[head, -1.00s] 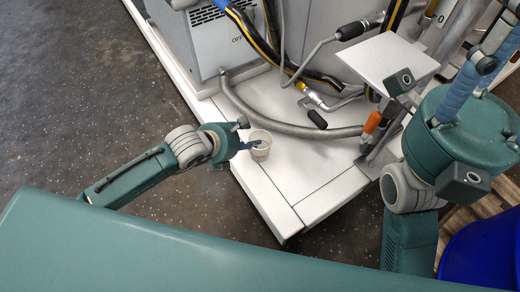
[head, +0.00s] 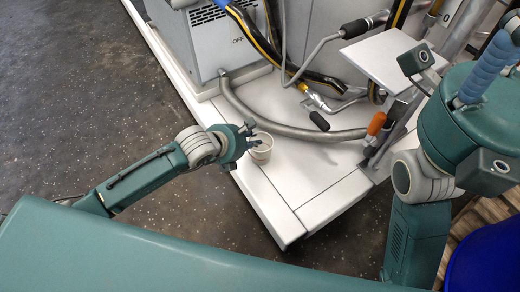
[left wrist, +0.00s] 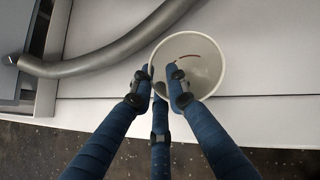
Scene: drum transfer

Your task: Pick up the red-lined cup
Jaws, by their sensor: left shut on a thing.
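The cup (head: 261,155) is a small white cup near the left edge of the pale machine base. In the left wrist view the cup (left wrist: 213,62) shows its open mouth and a short reddish-brown line on its inner wall. My left gripper (head: 252,140) is at the cup's left side in the head view. In the left wrist view its blue fingers (left wrist: 163,82) meet the near rim, one reaching over the mouth, and it is shut on the cup. I cannot tell whether the cup is off the base. My right gripper's blue finger (head: 490,70) shows partly at the right edge.
A grey curved pipe (head: 290,131) runs close behind the cup. A grey cabinet (head: 215,45), hoses and a flat white plate (head: 387,58) stand farther back. A blue bin (head: 490,262) is at lower right. The dark floor (head: 90,100) at left is clear.

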